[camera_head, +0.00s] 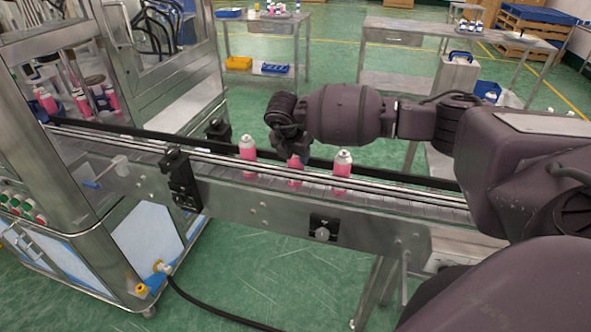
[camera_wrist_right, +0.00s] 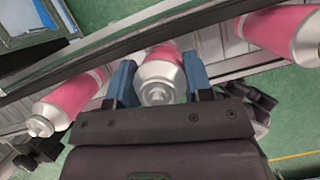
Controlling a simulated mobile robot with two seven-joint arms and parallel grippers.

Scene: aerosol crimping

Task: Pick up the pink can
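Three pink cans with silver-white tops stand in a row on the conveyor: a left can (camera_head: 247,152), a middle can (camera_head: 295,180) and a right can (camera_head: 342,172). My right gripper (camera_head: 292,155) is over the middle can and hides part of it. In the right wrist view, the blue fingers (camera_wrist_right: 160,75) are spread on either side of the middle can (camera_wrist_right: 158,82), its silver top between them. Slim gaps seem to separate fingers and can; firm contact is not visible. Neighbouring cans (camera_wrist_right: 68,98) and (camera_wrist_right: 282,32) lie outside the fingers. My left gripper is not in view.
The conveyor (camera_head: 270,207) has metal side rails close to the cans. A steel machine (camera_head: 80,180) with more pink cans (camera_head: 80,102) inside stands at the left. Tables (camera_head: 270,22) with small items stand at the back. Green floor (camera_head: 250,270) is open in front.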

